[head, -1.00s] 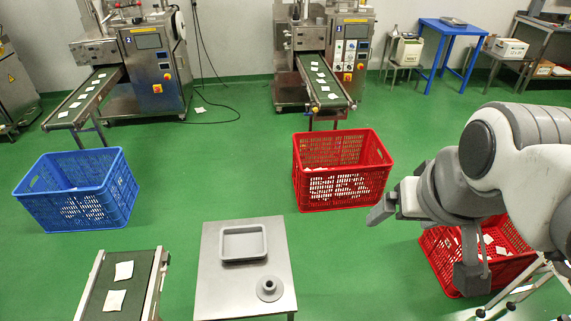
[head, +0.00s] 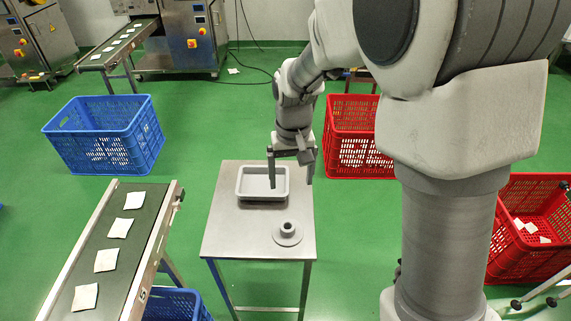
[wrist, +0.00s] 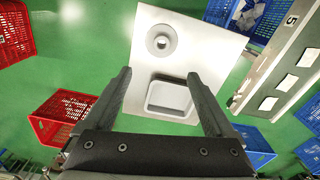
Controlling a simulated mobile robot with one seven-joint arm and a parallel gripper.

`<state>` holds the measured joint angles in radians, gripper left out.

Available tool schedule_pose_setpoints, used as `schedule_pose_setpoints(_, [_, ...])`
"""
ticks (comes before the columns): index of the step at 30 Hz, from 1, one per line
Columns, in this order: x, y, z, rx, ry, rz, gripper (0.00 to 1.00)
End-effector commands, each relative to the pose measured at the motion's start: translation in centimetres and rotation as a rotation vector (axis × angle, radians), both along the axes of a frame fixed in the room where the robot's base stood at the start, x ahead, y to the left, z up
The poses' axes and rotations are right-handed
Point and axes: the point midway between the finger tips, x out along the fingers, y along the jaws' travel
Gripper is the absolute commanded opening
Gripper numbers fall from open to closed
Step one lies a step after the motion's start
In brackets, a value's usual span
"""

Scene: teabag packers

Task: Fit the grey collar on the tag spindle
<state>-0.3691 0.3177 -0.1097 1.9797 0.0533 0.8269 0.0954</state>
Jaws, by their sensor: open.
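The grey collar (head: 288,239), a round flanged piece with a raised hub and dark centre hole, lies flat on the near part of the steel table (head: 226,238). In the wrist view the collar (wrist: 153,46) is beyond my fingertips. My gripper (head: 290,170) is open and empty, pointing down above the far part of the table, by the grey tray (head: 252,203). In the wrist view the tray (wrist: 168,112) shows between the open fingers of my gripper (wrist: 160,74). I cannot make out the tag spindle in either current view.
A conveyor (head: 125,255) with several teabags runs left of the table. A blue crate (head: 105,150) stands at the back left, red crates (head: 350,150) to the right. Steel packing machines (head: 190,45) stand along the back. Green floor is open between them.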

Motion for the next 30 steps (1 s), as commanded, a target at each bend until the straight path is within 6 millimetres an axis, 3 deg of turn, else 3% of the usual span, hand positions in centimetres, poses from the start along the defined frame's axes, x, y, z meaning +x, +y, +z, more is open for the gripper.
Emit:
schedule_pose_setpoints(1, [0.2,0.3,-1.3,-0.005,0.009,0.003,0.89])
schedule_pose_setpoints(8, [0.4,0.6,-4.2,-0.012,0.023,0.007,0.89])
schedule_pose_setpoints(21, [0.4,0.6,-13.1,-0.011,0.021,0.007,0.89])
schedule_pose_setpoints(30, [0.5,0.6,-15.0,-0.011,0.020,0.007,0.89])
